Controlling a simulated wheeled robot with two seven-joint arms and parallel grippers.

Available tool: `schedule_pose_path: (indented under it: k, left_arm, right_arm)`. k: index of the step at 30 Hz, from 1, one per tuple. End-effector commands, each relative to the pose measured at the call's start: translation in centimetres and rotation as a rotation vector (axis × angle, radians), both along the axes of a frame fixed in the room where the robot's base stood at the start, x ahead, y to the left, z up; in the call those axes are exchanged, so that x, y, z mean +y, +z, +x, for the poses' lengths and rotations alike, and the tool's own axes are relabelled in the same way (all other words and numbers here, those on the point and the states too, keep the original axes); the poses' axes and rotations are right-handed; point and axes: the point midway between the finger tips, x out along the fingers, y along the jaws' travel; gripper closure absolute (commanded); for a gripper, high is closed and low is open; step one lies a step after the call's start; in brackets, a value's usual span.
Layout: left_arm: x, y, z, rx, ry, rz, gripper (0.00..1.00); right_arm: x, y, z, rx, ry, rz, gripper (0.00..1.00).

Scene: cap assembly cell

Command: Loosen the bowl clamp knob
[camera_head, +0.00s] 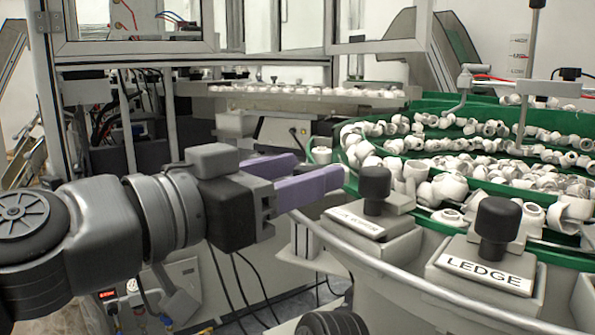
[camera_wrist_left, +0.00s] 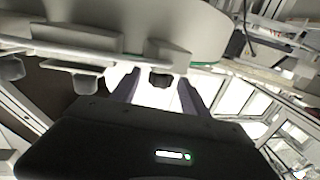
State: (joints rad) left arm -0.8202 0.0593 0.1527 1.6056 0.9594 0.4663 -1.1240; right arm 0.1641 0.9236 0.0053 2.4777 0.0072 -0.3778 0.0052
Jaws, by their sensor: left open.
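My left gripper (camera_head: 316,168) is open and empty, its two purple fingers pointing right toward the bowl feeder's rim. A black knob (camera_head: 375,186) stands upright on a grey block just beyond the fingertips; the label on its block is too blurred to read. A second black knob (camera_head: 498,222) stands further right on a block marked LEDGE. In the left wrist view a dark knob (camera_wrist_left: 160,79) shows between the open fingers (camera_wrist_left: 157,88), apart from them, with another knob (camera_wrist_left: 88,83) to its left. I cannot tell from the labels which knob is the bowl clamp one.
The green bowl (camera_head: 428,144) full of white caps lies behind the knobs. A curved metal rail (camera_head: 400,283) runs in front of the knob blocks. A framed machine cabinet (camera_head: 190,47) stands behind my left arm. Cables hang below the gripper.

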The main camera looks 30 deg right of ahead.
Motion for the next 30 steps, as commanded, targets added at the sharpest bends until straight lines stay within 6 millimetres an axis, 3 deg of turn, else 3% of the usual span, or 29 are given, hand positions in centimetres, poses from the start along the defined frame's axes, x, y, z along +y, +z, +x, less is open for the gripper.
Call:
schedule_pose_path:
  k: [20, 30]
  left_arm:
    - [0.04, -0.02, 0.01, 0.0, 0.0, 0.0, 1.0]
    - [-0.02, 0.12, -0.08, 0.002, 0.044, 0.008, 1.0]
  right_arm:
    - [0.0, 0.0, 0.01, 0.0, 0.0, 0.0, 0.64]
    - [-0.01, 0.9, -0.09, 0.003, 0.001, 0.001, 0.64]
